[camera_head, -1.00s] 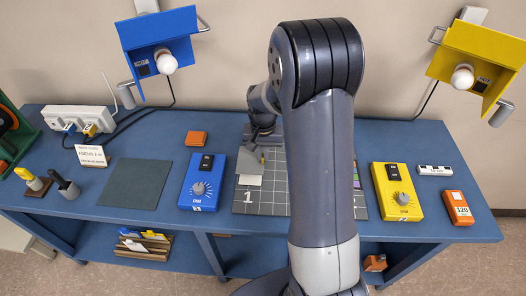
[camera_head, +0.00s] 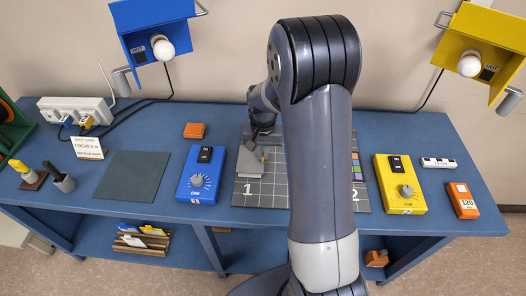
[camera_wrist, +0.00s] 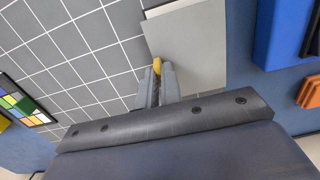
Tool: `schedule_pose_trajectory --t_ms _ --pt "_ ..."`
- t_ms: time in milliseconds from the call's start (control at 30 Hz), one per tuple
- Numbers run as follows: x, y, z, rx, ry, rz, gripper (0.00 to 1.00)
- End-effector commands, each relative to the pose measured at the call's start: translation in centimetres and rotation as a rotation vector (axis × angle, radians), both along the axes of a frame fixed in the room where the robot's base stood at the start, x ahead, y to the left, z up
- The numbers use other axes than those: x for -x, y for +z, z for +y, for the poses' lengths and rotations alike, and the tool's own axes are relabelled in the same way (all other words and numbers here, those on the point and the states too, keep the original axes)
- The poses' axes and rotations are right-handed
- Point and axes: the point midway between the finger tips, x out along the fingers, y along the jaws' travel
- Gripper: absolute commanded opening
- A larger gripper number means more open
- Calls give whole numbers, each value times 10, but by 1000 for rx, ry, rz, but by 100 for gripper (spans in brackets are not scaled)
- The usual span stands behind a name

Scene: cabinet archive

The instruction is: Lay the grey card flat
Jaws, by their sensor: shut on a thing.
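The grey card (camera_head: 250,162) is at the left part of the gridded grey board, near the printed 1. In the wrist view the card (camera_wrist: 192,48) spreads forward and right of the fingertips, its face nearly parallel to the board. My gripper (camera_wrist: 157,72) is shut at the card's near left edge, on a small yellow tab (camera_wrist: 157,65) that seems to belong to the card. In the head view my gripper (camera_head: 263,146) is small and partly hidden by my arm. I cannot tell whether the card's underside fully touches the board.
The gridded board (camera_head: 270,190) is partly behind my arm. A blue dimmer box (camera_head: 199,185) stands close to its left, a yellow one (camera_head: 400,190) to its right. A colour chart (camera_wrist: 22,103) lies on the board. A dark mat (camera_head: 132,178) lies bare farther left.

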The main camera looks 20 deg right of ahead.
Motion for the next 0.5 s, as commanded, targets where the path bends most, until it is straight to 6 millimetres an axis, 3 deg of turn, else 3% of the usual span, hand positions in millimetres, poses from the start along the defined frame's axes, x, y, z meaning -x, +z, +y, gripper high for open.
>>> schedule_pose_trajectory --t_ms 367,400,500 --pt "0 -10 0 0 0 0 0" --pt "0 -10 0 0 0 0 7" --pt "0 -9 0 0 0 0 15"
